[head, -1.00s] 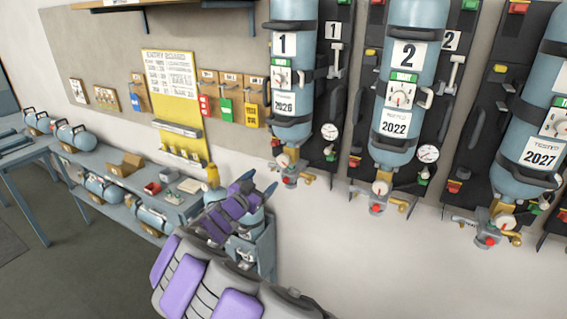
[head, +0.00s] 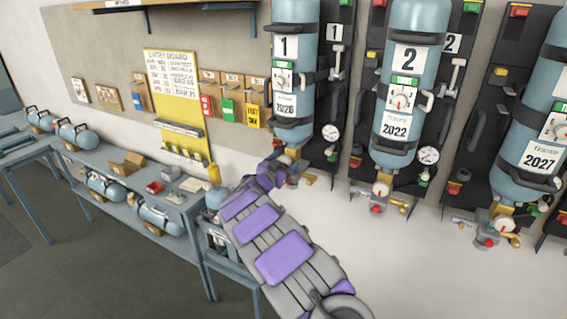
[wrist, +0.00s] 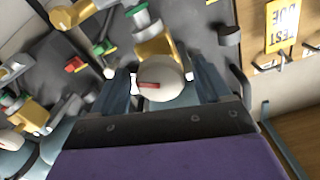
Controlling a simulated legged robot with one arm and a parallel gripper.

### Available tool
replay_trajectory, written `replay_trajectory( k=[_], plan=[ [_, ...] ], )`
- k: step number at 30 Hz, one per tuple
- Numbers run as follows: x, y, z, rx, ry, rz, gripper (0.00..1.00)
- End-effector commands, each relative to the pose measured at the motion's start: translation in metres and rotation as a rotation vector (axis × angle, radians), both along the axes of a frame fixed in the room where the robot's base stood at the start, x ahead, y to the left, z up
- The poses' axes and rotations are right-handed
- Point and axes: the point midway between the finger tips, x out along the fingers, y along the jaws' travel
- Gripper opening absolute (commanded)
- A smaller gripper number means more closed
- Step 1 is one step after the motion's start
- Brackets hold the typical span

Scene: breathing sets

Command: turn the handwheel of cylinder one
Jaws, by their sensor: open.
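Cylinder one (head: 293,52), light blue with a "1" label and a "2026" tag, hangs upright on its black backplate. Its valve hangs at the bottom, and my gripper (head: 277,172) covers much of that area in the head view. In the wrist view the round cream handwheel (wrist: 172,77) with a red mark shows in front of a brass valve body (wrist: 154,44). My gripper (wrist: 163,82) is open, with one finger on each side of the handwheel. I cannot tell whether either finger touches it.
Cylinder two (head: 412,50) and another cylinder tagged 2027 (head: 541,110) hang to the right. A pressure gauge (head: 330,132) sits beside cylinder one. A yellow entry board (head: 175,80) is on the wall at left. A bench (head: 190,207) with cylinders and small boxes stands below.

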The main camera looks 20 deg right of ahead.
Motion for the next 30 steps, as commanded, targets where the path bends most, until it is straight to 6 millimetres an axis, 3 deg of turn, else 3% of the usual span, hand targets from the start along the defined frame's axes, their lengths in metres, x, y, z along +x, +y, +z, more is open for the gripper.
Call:
replay_trajectory(
  k=[6, 23, 30],
  plan=[
    [0.0002, 0.0, -0.0002, 0.0, 0.0, 0.0, 0.76],
    [0.0001, 0.0004, 0.0, 0.0, 0.0, 0.0, 0.22],
    [0.0003, 0.0005, -0.001, -0.005, 0.005, 0.001, 0.21]
  ],
)
